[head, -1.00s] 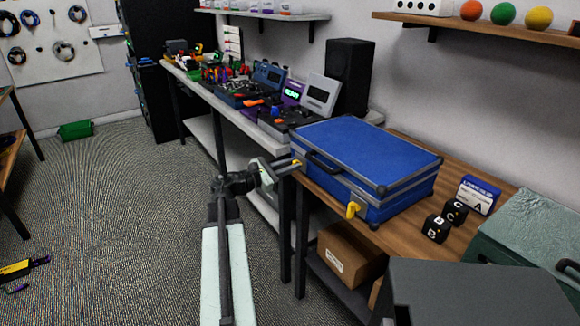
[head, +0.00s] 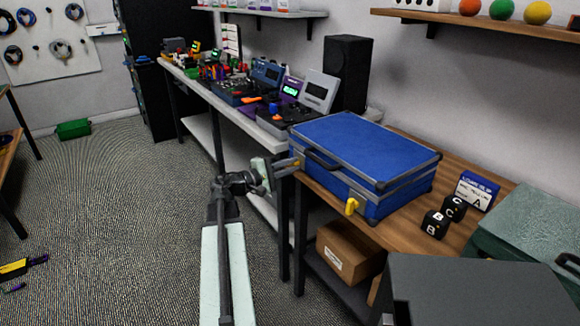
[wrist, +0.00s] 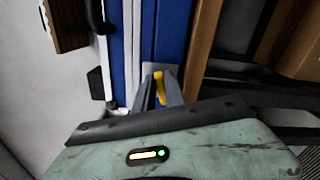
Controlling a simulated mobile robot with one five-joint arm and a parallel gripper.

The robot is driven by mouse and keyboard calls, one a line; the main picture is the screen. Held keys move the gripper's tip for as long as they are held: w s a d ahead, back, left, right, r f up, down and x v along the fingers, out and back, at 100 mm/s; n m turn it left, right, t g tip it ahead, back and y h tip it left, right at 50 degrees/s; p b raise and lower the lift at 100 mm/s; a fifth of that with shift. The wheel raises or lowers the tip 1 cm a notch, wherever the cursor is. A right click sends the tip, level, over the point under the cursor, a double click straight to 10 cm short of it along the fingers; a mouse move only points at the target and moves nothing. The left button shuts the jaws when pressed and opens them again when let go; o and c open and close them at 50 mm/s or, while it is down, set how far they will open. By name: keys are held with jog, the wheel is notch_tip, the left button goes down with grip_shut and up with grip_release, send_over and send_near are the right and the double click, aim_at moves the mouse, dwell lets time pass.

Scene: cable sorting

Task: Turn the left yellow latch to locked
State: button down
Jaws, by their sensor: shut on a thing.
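A blue hard case (head: 365,148) with grey edges lies closed on the wooden bench. It has two yellow latches on its front side. The left yellow latch (wrist: 159,84) sits between my fingers in the wrist view; only a small bit of it (head: 299,163) shows in the head view. My gripper (head: 291,162) reaches the case's front from the left and is shut on this latch. The fingers (wrist: 161,93) hide part of it, so its exact angle is hard to tell. The right yellow latch (head: 351,206) hangs downward, apart from my gripper.
The wooden bench (head: 400,237) carries black lettered cubes (head: 436,223), a blue-and-white card (head: 477,190) and a green case (head: 540,225). A cardboard box (head: 350,252) stands on the shelf below. Another bench (head: 235,119) with devices runs off to the left. The carpet at left is mostly clear.

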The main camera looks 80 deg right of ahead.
jog(key=shift+s+f+m, duration=0.1)
jog(key=shift+m, duration=0.85)
jog(key=shift+s+f+m, duration=0.1)
jog(key=shift+m, duration=0.85)
jog(key=c, duration=1.4)
grip_release()
jog(key=shift+w, duration=0.1)
jog(key=v, duration=0.8)
